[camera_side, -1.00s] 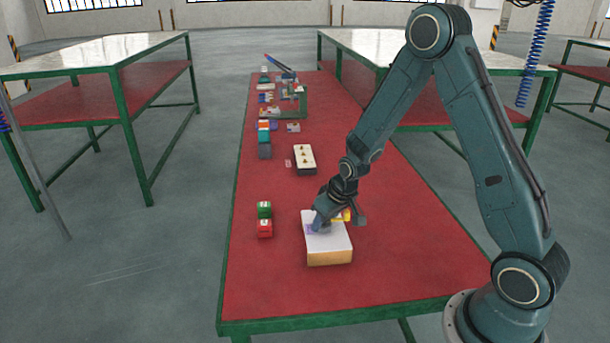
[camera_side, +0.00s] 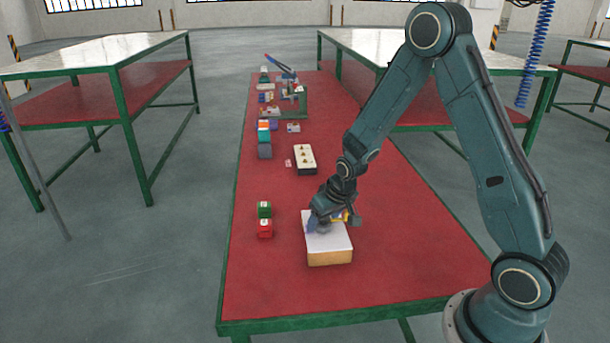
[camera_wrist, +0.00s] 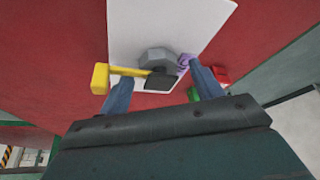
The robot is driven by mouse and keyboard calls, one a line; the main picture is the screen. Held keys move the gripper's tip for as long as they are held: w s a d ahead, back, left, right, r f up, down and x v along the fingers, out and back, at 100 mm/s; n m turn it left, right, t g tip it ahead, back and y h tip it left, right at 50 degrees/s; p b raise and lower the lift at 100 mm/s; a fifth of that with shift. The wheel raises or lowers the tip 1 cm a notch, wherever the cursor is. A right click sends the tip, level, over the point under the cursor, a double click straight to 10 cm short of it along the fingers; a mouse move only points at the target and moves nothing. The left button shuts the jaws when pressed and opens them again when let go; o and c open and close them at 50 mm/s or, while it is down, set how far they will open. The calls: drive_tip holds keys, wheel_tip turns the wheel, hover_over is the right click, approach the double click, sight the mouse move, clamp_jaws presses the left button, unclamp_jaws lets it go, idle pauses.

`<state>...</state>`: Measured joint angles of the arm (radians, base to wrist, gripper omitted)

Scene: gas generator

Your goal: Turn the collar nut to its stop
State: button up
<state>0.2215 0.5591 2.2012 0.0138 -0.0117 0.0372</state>
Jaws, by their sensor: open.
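A grey hexagonal nut (camera_wrist: 157,57), which looks like the collar nut, sits on the white top of a block (camera_wrist: 135,25) in the wrist view. A yellow-handled part (camera_wrist: 122,70) with a dark end lies beside it, nearer my gripper. A small purple piece (camera_wrist: 183,63) is on the nut's right. My gripper (camera_wrist: 160,90) is open, its blue fingers apart on either side and short of the nut. In the side view my gripper (camera_side: 318,222) is low over the far part of the white-topped block (camera_side: 330,257). It hides the nut there.
A green block (camera_side: 264,209) and a red block (camera_side: 265,229) stand left of the white-topped block. A tray with small pegs (camera_side: 304,159) lies behind it. More parts fill the far end of the red table (camera_side: 275,290). The near end is clear.

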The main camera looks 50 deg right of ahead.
drive_tip(key=shift+r, duration=3.25)
drive_tip(key=shift+r, duration=0.15)
drive_tip(key=shift+s+a+r, duration=0.1)
drive_tip(key=shift+s+r, duration=0.05)
drive_tip(key=shift+r, duration=0.05)
drive_tip(key=s+a+r+n, duration=0.1)
drive_tip(key=s+a+r, duration=0.2)
drive_tip(key=s+r, duration=0.3)
drive_tip(key=s+a+r+n, duration=0.1)
drive_tip(key=s+a+r, duration=0.25)
drive_tip(key=r, duration=0.45)
drive_tip(key=s+a+r, duration=0.1)
drive_tip(key=s+r, duration=0.1)
drive_tip(key=s, duration=0.5)
drive_tip(key=s+a+r+n+t+y, duration=0.1)
drive_tip(key=s+a+r, duration=0.1)
drive_tip(key=s, duration=0.6)
drive_tip(key=shift+a, duration=0.15)
